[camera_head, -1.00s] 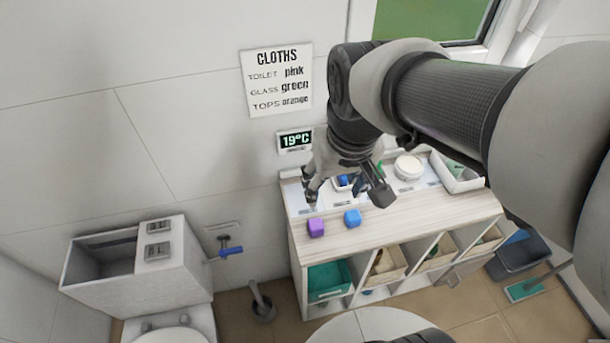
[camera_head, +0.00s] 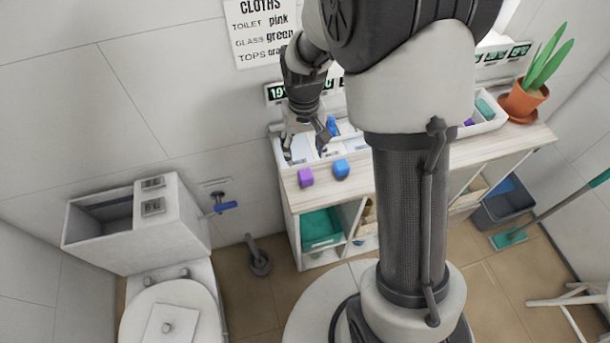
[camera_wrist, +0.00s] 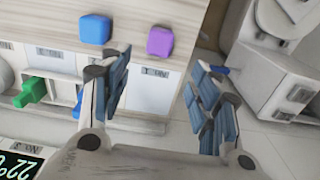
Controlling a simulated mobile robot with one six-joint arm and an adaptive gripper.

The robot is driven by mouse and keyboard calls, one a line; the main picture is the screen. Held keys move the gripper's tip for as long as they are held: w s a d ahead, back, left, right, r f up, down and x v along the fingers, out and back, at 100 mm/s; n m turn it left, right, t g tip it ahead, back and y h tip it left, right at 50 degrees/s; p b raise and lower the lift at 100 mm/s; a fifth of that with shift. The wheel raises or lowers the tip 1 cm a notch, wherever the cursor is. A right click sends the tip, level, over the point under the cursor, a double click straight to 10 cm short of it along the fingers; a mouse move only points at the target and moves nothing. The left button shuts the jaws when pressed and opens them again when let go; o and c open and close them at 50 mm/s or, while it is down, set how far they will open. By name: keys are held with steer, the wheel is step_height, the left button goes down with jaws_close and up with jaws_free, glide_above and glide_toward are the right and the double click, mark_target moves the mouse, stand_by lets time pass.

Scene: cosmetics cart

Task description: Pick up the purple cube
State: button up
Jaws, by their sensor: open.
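The purple cube (camera_head: 306,177) sits on the wooden top of the shelf unit, near its left front corner. A blue cube (camera_head: 341,168) stands just to its right. My gripper (camera_head: 308,152) is open and empty, above and behind the cubes over the white compartments. In the wrist view my gripper (camera_wrist: 160,95) has its two blue-padded fingers spread wide. There the purple cube (camera_wrist: 160,41) lies beyond the fingertips, between the two fingers but nearer the left one, with the blue cube (camera_wrist: 95,29) to its left.
The shelf unit's wooden top (camera_head: 325,190) has free room in front of the cubes. A toilet (camera_head: 170,310) and its cistern stand to the left. A blue valve (camera_head: 223,206) is on the wall. A potted plant (camera_head: 525,98) stands at the far right end.

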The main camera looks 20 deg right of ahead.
mark_target(305, 172)
step_height(305, 172, down, 6)
steer(key=shift+r+b, duration=0.25)
steer(key=shift+b, duration=0.4)
steer(key=f, duration=0.1)
steer(key=f+b, duration=0.1)
steer(key=f, duration=0.1)
steer(key=f+b, duration=0.1)
steer(key=shift+s+d+f, duration=0.15)
steer(key=shift+s, duration=0.1)
steer(key=shift+f, duration=0.45)
steer(key=shift+r, duration=0.1)
steer(key=c, duration=1.1)
steer(key=shift+r, duration=0.1)
steer(key=shift+c, duration=0.2)
